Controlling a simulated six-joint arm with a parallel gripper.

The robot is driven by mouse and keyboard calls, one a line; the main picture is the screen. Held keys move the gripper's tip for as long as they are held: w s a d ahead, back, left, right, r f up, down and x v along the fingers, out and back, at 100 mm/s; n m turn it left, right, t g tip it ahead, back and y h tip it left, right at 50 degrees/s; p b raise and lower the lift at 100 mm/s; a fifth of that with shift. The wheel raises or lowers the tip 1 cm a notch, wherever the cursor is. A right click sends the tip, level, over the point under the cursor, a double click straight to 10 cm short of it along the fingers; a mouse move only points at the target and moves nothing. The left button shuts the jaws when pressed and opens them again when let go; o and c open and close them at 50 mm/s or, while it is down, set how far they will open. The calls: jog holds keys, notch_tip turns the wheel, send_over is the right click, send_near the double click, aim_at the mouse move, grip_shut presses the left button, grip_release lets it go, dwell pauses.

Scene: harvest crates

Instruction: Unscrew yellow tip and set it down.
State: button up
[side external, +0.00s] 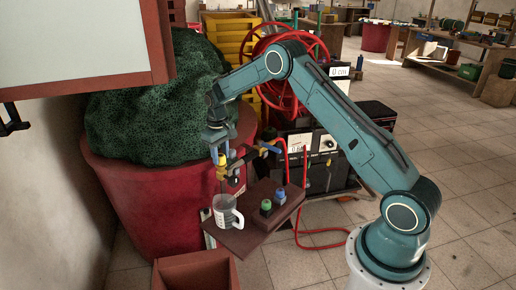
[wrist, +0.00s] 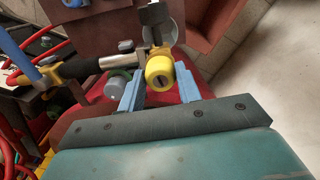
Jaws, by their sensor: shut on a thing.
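The yellow tip (wrist: 160,72) is a short round cap with a dark slot in its face. In the wrist view it sits between the two blue fingers of my gripper (wrist: 159,82), which is shut on it. It appears to be at the end of a brass fitting beside a black-handled sprayer pipe (wrist: 85,69). In the side view my gripper (side external: 221,150) points down at the yellow tip (side external: 222,160), above the brown shelf. The exact finger contact and the tip's thread are hidden.
A brown shelf (side external: 246,236) holds a clear measuring jug (side external: 225,214), a green tip (side external: 266,206) and a blue tip (side external: 280,197). A large red tub (side external: 150,200) with green netting stands at the left. A red hose (side external: 325,231) hangs at the right.

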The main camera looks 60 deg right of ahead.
jog(key=shift+n, duration=0.4)
jog(key=shift+n, duration=0.8)
jog(key=shift+n, duration=0.8)
jog(key=o, duration=0.5)
jog(key=shift+o, duration=0.2)
jog(key=shift+m, duration=0.3)
